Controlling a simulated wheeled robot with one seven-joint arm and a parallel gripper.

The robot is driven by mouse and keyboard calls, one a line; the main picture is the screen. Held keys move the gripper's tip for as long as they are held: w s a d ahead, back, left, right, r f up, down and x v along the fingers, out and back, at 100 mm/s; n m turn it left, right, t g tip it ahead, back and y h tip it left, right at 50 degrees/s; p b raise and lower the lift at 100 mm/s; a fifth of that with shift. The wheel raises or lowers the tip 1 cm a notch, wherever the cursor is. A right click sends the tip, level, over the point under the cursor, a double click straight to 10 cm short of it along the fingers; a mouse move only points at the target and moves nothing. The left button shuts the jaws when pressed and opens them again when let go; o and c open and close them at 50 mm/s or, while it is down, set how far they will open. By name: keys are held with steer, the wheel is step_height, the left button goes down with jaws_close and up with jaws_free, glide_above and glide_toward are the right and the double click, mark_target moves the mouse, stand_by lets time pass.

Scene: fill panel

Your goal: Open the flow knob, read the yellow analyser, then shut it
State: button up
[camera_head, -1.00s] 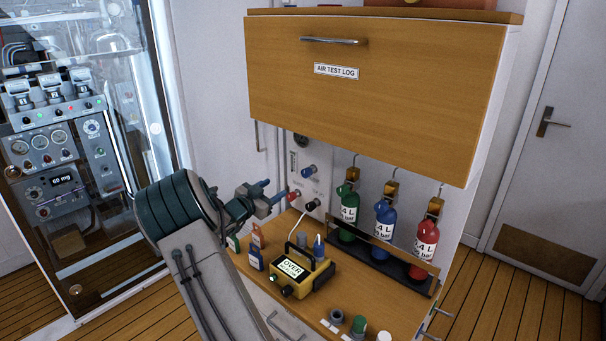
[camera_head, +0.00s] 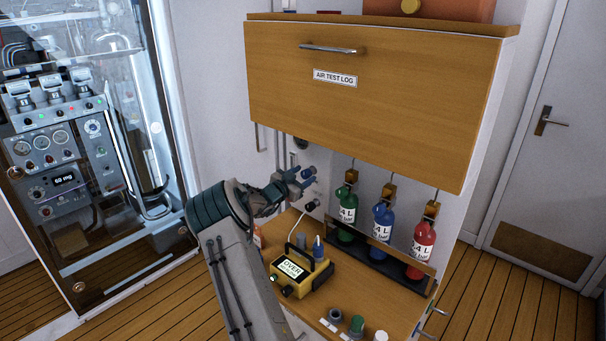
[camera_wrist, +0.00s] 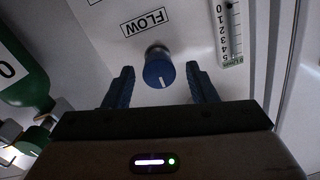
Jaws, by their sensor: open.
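The blue flow knob (camera_wrist: 159,70) sits on the white panel below a FLOW label (camera_wrist: 147,21) in the wrist view. In the head view the knob (camera_head: 309,170) shows just beyond my gripper's tips. My gripper (camera_wrist: 160,85) is open, with one blue finger on each side of the knob and clear gaps to it. The wrist view does not show whether the fingertips reach as far as the knob's body. The yellow analyser (camera_head: 301,277) stands on the wooden counter with a white hose from its top; its display reads OVER.
A flow gauge (camera_wrist: 231,35) is beside the knob. The wooden cabinet (camera_head: 370,105) overhangs the panel.

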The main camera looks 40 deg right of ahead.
steer(key=shift+d, duration=0.3)
steer(key=c, duration=1)
steer(key=shift+n, duration=0.3)
